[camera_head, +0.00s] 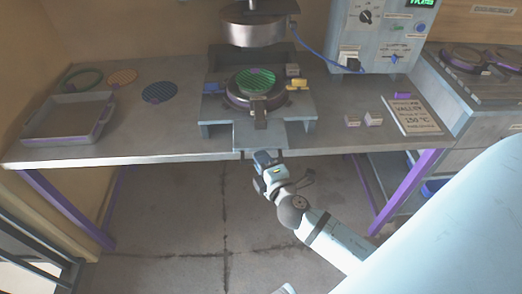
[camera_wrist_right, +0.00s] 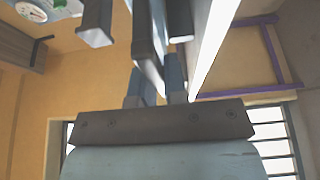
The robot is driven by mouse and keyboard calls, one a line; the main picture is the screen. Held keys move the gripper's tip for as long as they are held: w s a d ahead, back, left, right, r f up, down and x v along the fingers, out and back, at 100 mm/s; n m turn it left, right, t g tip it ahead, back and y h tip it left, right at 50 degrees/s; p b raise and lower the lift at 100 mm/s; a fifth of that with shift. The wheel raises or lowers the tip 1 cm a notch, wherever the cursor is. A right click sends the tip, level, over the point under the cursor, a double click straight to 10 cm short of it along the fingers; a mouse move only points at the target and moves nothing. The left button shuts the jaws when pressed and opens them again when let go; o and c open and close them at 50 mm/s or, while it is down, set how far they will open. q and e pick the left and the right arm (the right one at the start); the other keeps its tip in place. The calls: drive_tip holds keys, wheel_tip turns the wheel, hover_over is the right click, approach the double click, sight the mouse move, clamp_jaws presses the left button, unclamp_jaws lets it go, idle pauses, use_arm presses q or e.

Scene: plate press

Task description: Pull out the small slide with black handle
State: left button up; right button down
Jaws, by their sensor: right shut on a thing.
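The small slide (camera_head: 262,137) is a pale grey plate that runs from under the press base to the front edge of the table. Its black handle (camera_head: 279,152) is at that front edge, mostly hidden by my right gripper. My right gripper (camera_head: 263,158) reaches up to the handle from below and is shut on it. In the right wrist view, its fingers (camera_wrist_right: 157,88) are close around a dark bar of the handle (camera_wrist_right: 146,45). My left gripper is not in view.
Above the slide stands the press, with a round upper plate (camera_head: 251,28) and a green patterned disc (camera_head: 256,80) on its lower plate. A grey tray (camera_head: 103,129) is at left. A control box (camera_head: 380,40) and a sign (camera_head: 412,115) are at right. The floor in front is clear.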

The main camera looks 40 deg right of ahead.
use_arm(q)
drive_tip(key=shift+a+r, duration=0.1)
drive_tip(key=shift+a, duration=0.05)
use_arm(e)
drive_tip(key=shift+s+a, duration=0.2)
drive_tip(key=shift+s, duration=0.15)
drive_tip(key=c, duration=1.2)
unclamp_jaws()
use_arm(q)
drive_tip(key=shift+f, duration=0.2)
use_arm(e)
drive_tip(key=shift+o, duration=0.2)
use_arm(q)
drive_tip(key=b, duration=0.2)
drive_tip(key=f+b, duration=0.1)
drive_tip(key=b, duration=0.1)
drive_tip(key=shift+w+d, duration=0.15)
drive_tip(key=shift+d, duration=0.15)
use_arm(e)
drive_tip(key=s+a, duration=0.2)
drive_tip(key=s, duration=1.1)
drive_tip(key=shift+s, duration=0.3)
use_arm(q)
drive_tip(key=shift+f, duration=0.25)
use_arm(e)
drive_tip(key=shift+a, duration=0.1)
